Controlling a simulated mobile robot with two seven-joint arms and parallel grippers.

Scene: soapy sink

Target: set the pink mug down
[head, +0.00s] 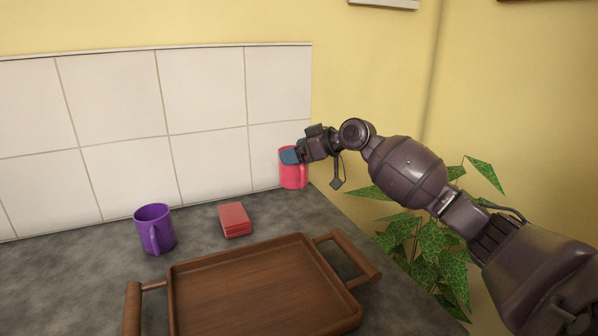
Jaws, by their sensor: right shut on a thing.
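The pink mug (293,176) is at the far right corner of the grey counter, close to the tiled wall. It looks upright, with its handle on the right side. My right gripper (291,156) is shut on the mug at its rim, and its fingers hide part of the top. The mug's base is at or just above the counter; I cannot tell whether it touches. My left gripper is not in view.
A purple mug (154,230) and a stack of red squares (235,220) stand on the counter (60,285). A wooden tray (345,322) with two handles lies in front. A leafy plant (425,245) is beyond the counter's right edge.

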